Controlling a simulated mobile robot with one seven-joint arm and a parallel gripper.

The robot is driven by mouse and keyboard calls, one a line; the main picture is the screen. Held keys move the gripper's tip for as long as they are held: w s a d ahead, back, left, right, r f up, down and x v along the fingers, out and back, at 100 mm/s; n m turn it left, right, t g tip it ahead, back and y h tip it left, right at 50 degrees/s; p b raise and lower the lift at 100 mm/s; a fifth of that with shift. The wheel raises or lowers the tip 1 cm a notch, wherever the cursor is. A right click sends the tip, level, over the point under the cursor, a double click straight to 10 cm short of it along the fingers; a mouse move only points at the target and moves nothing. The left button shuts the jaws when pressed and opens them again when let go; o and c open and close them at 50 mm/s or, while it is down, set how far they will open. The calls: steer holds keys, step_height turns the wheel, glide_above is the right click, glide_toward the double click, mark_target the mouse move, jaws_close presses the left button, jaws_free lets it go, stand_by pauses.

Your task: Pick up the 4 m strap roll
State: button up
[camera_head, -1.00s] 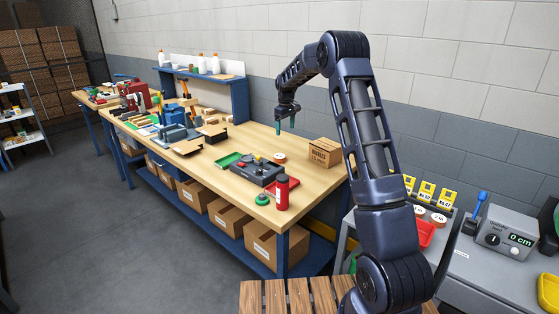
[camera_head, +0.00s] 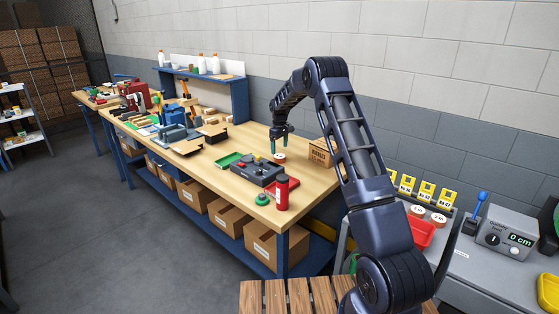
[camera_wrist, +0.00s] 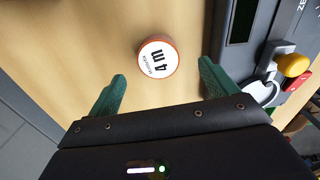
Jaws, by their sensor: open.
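The 4 m strap roll (camera_wrist: 158,57) is a small round roll with a white top marked "4 m" and an orange-red rim. It lies flat on the wooden workbench (camera_head: 234,182). In the head view the roll (camera_head: 279,157) sits behind the grey control box, just below my gripper (camera_head: 279,150). In the wrist view my gripper (camera_wrist: 161,88) is open, with its two green fingers apart and nothing between them. The roll lies ahead of the fingertips, roughly centred between them, and appears apart from both.
A grey control box (camera_head: 256,173) with knobs stands close beside the roll. A cardboard box (camera_head: 319,154) is to the right, partly behind my arm. A red bottle (camera_head: 282,193) stands at the front edge. Two other rolls (camera_head: 438,218) lie on the grey side cart.

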mark_target(280, 156)
steer(key=f, duration=0.5)
steer(key=shift+w, duration=0.25)
steer(key=shift+c, duration=0.5)
steer(key=c, duration=1)
